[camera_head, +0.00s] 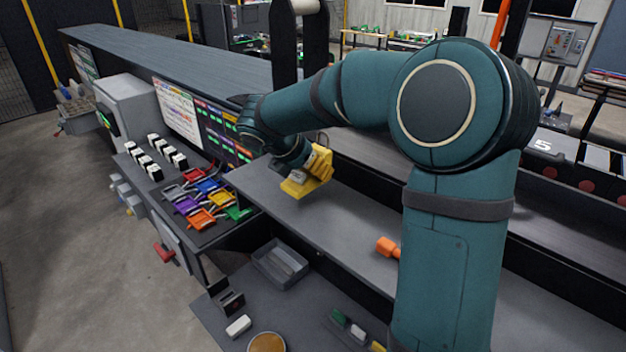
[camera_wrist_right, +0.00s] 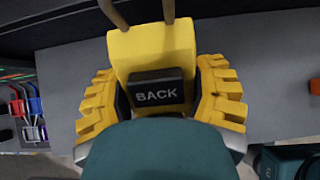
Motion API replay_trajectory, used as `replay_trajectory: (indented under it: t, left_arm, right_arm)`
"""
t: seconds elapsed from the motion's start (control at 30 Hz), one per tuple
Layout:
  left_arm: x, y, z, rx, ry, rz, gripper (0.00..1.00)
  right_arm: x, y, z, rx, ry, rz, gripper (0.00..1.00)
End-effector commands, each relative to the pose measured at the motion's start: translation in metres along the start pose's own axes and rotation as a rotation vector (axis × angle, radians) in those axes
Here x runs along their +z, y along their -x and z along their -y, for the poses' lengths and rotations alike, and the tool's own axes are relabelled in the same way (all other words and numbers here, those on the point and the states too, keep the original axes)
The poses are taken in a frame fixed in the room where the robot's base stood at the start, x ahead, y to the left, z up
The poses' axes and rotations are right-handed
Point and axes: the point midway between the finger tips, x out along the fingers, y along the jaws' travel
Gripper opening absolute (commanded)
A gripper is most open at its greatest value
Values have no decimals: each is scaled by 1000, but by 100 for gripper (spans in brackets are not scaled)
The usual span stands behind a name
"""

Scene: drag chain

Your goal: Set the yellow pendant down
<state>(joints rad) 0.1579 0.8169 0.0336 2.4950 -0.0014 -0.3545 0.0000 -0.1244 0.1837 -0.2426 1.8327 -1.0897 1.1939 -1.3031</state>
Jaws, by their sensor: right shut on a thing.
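The yellow pendant (camera_head: 291,188) is at my right gripper (camera_head: 313,173), over the grey shelf (camera_head: 345,212) in the middle of the head view. In the right wrist view the yellow pendant (camera_wrist_right: 150,46) lies between the two ribbed yellow fingers of the right gripper (camera_wrist_right: 160,95). A dark patch marked "BACK" faces the wrist camera, and two brown strands run up from the pendant's far end. The right gripper is shut on the pendant. I cannot tell whether its underside touches the shelf. My left gripper is not in view.
Several coloured clips (camera_head: 205,196) lie on a panel left of the shelf, with white switches (camera_head: 153,155) behind. An orange piece (camera_head: 387,247) lies on the shelf further right. A grey tray (camera_head: 280,263) sits lower down. The shelf between pendant and orange piece is clear.

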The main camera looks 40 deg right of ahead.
Motion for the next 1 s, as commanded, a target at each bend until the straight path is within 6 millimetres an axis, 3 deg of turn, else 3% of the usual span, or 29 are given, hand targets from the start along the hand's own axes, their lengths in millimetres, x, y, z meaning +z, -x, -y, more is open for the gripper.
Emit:
replay_trajectory:
  t: [0.27, 0.63, 0.67, 0.73, 1.0]
  left_arm:
    - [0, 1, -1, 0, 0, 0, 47]
    - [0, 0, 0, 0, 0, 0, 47]
    - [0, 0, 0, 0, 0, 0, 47]
    - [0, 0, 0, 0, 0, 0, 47]
    - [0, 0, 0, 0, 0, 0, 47]
  right_arm:
    - [-21, -25, 0, -1, 3, 0, 16]
    - [-24, -29, 0, 0, 0, 0, 16]
    - [-24, -29, 0, 0, 0, 0, 69]
    - [-23, -28, 0, 0, 0, 0, 94]
    - [-23, -28, 0, 0, 1, 0, 96]
